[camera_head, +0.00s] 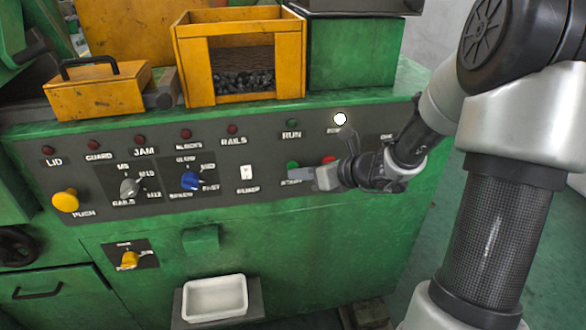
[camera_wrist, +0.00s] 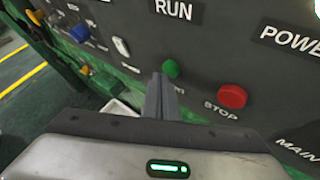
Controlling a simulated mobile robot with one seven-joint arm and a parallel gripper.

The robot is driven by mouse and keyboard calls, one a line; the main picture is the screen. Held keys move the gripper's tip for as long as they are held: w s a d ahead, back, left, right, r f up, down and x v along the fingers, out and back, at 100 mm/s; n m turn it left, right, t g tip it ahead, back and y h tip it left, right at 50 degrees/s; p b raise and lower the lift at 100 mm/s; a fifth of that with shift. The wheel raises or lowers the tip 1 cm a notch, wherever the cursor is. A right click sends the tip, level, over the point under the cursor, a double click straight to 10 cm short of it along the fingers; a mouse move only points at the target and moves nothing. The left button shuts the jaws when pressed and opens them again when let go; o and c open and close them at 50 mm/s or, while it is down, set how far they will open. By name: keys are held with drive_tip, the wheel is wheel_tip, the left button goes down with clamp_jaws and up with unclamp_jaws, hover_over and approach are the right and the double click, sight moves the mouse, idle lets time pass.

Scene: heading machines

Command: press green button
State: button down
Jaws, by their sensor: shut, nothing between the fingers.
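The green button (camera_head: 292,165) sits on the dark control panel, above the START label, left of the red stop button (camera_head: 328,160). In the wrist view the green button (camera_wrist: 171,69) is just beyond the tips of my gripper (camera_wrist: 162,80), and the red button (camera_wrist: 232,96) is to its right. My gripper (camera_head: 312,176) is shut and empty, with its fingers pointing toward the panel close to the green button. I cannot tell whether the tips touch it.
The panel also carries a yellow push button (camera_head: 65,200), a blue selector knob (camera_head: 191,180), a white switch (camera_head: 246,172) and a lit white lamp (camera_head: 340,119). A white tray (camera_head: 215,298) stands out below. A yellow bin (camera_head: 240,95) sits on the ledge above.

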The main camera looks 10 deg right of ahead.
drive_tip(key=shift+w, duration=0.1)
idle(0.3)
drive_tip(key=shift+w, duration=0.35)
drive_tip(key=shift+s, duration=0.4)
idle(0.4)
drive_tip(key=s, duration=0.6)
idle(0.6)
